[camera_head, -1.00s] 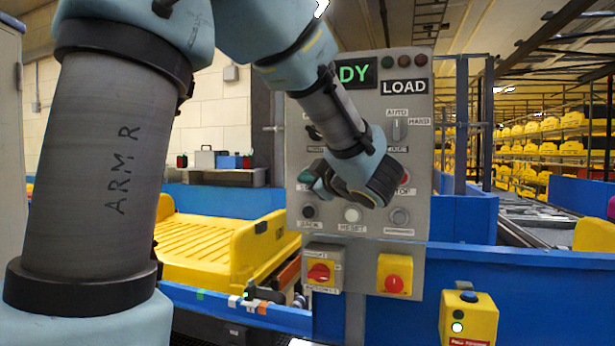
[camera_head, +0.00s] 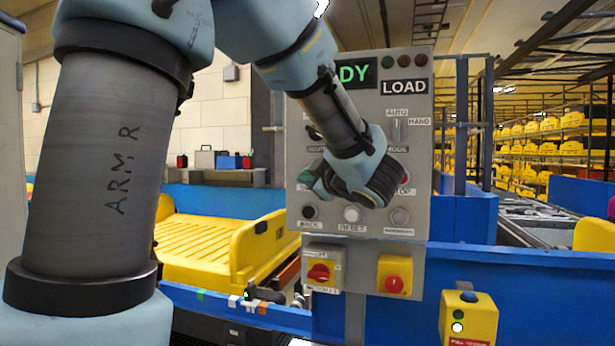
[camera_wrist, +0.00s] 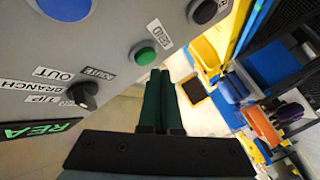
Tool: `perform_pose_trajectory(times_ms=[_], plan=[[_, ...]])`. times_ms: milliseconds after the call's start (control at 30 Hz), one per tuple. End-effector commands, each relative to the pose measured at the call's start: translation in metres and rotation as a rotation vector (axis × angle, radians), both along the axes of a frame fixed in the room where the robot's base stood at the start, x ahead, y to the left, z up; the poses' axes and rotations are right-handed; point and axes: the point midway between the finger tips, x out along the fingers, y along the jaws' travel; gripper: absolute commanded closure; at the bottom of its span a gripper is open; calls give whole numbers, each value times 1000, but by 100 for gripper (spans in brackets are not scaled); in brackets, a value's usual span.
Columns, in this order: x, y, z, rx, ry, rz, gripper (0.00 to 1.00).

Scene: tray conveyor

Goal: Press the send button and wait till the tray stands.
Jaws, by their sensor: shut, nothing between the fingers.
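The green send button (camera_wrist: 145,54) sits on the grey control panel (camera_wrist: 110,30), beside a white label, in the wrist view. My gripper (camera_wrist: 160,75) is shut and empty, its two dark green fingers side by side. The fingertips show just beside the green button; I cannot tell whether they touch the panel. In the head view my gripper (camera_head: 318,183) is in front of the panel (camera_head: 365,80) and hides the send button. The yellow tray (camera_head: 205,250) lies at left behind the blue rail; yellow also shows in the wrist view.
Red-and-yellow switches (camera_head: 395,275) sit low on the panel. A yellow button box (camera_head: 468,320) stands at lower right. Blue conveyor walls (camera_head: 460,215) flank the panel.

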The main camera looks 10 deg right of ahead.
Motion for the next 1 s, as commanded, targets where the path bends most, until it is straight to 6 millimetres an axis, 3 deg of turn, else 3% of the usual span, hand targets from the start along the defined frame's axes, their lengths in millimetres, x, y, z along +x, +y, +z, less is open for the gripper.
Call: perform_pose_trajectory(times_ms=[1000], plan=[[8, -5, 0, 0, 0, 0, 100]])
